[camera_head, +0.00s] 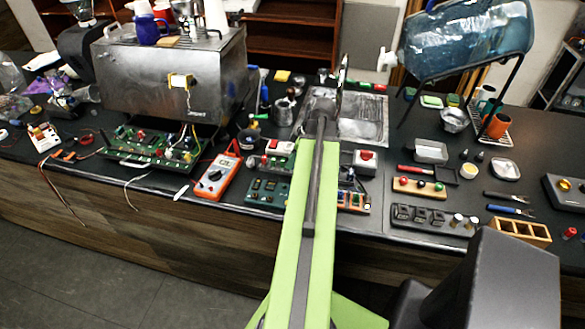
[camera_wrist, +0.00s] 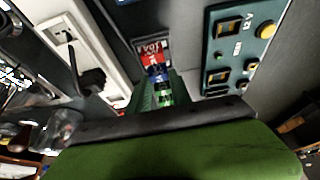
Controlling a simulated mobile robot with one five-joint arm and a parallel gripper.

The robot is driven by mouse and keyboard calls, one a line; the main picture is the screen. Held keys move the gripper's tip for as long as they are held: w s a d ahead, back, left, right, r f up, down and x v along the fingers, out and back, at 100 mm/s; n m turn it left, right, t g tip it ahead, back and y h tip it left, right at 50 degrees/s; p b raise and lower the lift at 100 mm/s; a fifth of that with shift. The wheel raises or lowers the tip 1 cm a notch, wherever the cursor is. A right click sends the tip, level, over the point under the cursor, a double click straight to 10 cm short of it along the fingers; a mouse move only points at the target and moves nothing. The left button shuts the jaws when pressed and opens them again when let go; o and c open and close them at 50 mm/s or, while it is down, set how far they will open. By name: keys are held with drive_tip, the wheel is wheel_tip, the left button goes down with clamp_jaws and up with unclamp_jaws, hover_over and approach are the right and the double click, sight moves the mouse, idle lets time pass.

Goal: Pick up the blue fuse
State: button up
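A small blue piece (camera_wrist: 157,74), which looks like the blue fuse, shows in the wrist view between a red piece with pale lettering (camera_wrist: 152,52) and a green part (camera_wrist: 163,97). It is small and blurred, so I cannot tell its seating. My arm reaches over the counter in the head view and hides what lies under it. I cannot pick out the blue fuse there. In the wrist view, my green arm and a dark bar fill the bottom. My fingertips are not clear, and I cannot tell whether the gripper touches or holds anything.
In the wrist view, a teal panel (camera_wrist: 232,48) with a yellow button stands right, and a white panel (camera_wrist: 78,45) with a black plug (camera_wrist: 92,80) stands left. In the head view, an orange multimeter (camera_head: 215,177) and a green circuit board (camera_head: 150,146) crowd the left counter.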

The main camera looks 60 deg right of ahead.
clamp_jaws()
drive_tip(key=shift+r, duration=0.1)
